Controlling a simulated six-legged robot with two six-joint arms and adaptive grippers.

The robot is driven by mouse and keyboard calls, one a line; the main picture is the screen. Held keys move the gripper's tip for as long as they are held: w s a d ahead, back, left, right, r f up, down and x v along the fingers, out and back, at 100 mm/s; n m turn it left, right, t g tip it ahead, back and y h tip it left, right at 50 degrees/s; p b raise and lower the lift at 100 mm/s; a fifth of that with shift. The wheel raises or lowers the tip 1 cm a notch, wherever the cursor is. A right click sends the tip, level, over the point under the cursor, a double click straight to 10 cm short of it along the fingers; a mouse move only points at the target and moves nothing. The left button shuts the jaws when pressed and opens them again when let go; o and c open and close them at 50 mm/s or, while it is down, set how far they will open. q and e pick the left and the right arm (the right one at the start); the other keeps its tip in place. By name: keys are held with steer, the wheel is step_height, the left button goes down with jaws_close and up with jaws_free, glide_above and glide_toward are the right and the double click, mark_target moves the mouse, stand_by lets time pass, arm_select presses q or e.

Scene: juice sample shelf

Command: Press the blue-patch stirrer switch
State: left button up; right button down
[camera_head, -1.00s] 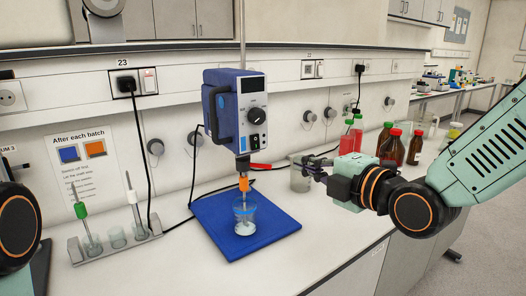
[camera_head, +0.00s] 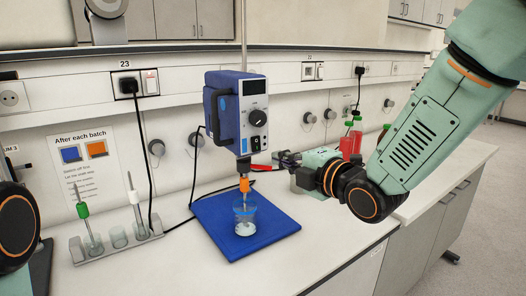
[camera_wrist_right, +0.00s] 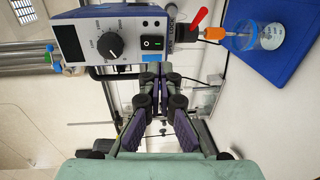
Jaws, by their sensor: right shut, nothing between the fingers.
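The blue overhead stirrer (camera_head: 226,118) stands above a blue mat, with a dark display, a round knob (camera_head: 257,117) and a small switch (camera_head: 256,144) low on its front. My right gripper (camera_head: 280,158) is shut and empty, to the right of the stirrer's lower end. In the right wrist view its closed fingertips (camera_wrist_right: 151,72) lie just below the switch in the picture, apparently apart from it. My left gripper is out of view.
A red lever (camera_head: 261,168) sticks out under the stirrer. A beaker (camera_head: 245,218) stands on the blue mat (camera_head: 212,214). A rack (camera_head: 118,247) with tubes stands left. The bench front is clear.

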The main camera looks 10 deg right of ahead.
mark_target(257, 150)
steer(key=x, duration=0.5)
steer(key=shift+w+d+f+p, duration=0.1)
steer(key=shift+w+d+p, duration=0.15)
steer(key=shift+w+p, duration=0.15)
steer(key=shift+w+a, duration=0.6)
steer(key=shift+w, duration=0.1)
steer(key=shift+w+f, duration=0.1)
steer(key=shift+w, duration=0.05)
steer(key=shift+d, duration=0.25)
steer(key=shift+a+f+b, duration=0.1)
steer(key=shift+a+b, duration=0.15)
steer(key=shift+b, duration=0.05)
steer(key=shift+w+f+t+b, duration=0.2)
steer(key=shift+t+b, duration=0.1)
steer(key=shift+b, duration=0.5)
steer(key=shift+d+r, duration=0.1)
steer(key=shift+r, duration=0.1)
